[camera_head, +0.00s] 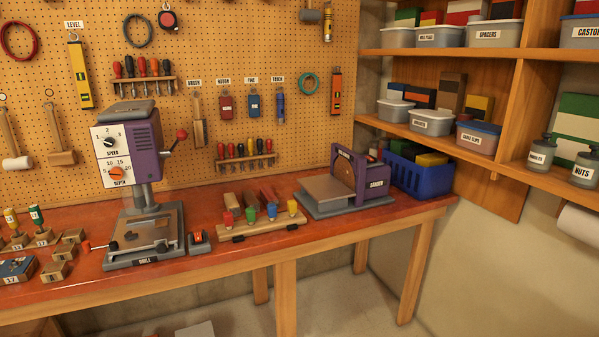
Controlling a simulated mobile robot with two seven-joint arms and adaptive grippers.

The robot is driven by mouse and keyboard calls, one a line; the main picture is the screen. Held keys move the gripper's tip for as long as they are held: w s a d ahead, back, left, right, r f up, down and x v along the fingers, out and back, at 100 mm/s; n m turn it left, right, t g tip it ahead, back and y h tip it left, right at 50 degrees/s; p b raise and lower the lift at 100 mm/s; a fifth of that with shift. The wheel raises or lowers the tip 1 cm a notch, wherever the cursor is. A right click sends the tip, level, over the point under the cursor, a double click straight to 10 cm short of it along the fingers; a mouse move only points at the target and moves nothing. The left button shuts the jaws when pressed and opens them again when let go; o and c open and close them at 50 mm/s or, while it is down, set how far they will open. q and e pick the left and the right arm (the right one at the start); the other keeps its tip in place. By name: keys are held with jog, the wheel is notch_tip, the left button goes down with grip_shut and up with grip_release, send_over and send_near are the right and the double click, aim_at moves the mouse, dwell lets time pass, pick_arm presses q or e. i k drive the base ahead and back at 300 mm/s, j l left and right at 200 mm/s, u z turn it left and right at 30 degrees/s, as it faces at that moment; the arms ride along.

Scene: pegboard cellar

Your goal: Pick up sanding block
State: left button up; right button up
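No object in view is labelled as a sanding block. Two small blocks hang side by side on the pegboard: a red block (226,107) under a label that seems to read ROUGH, and a blue block (254,105) under a label FINE. They look like possible sanding blocks, but I cannot tell for sure. A grey and purple machine labelled SANDER (376,184) stands on the right part of the bench, with a brown tilted plate at its front. Neither of my grippers is in view.
A purple drill press (147,150) stands on the red-topped workbench (335,234). A rack of colour-tipped clamps (262,227) lies between it and the sander. A blue crate (420,178) fills the bench's right end. Small wooden blocks (56,271) crowd the left. Shelves with bins (432,120) are at right.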

aim_at(253, 99)
jog(key=i+u, duration=0.1)
jog(key=u, duration=0.7)
jog(key=i+l+u, duration=0.15)
jog(key=l+u, duration=0.3)
jog(key=i+l+u, duration=0.15)
jog(key=l+u, duration=0.25)
jog(key=i+l+u, duration=0.15)
jog(key=l, duration=0.25)
jog(key=l+u, duration=0.15)
jog(key=l, duration=0.3)
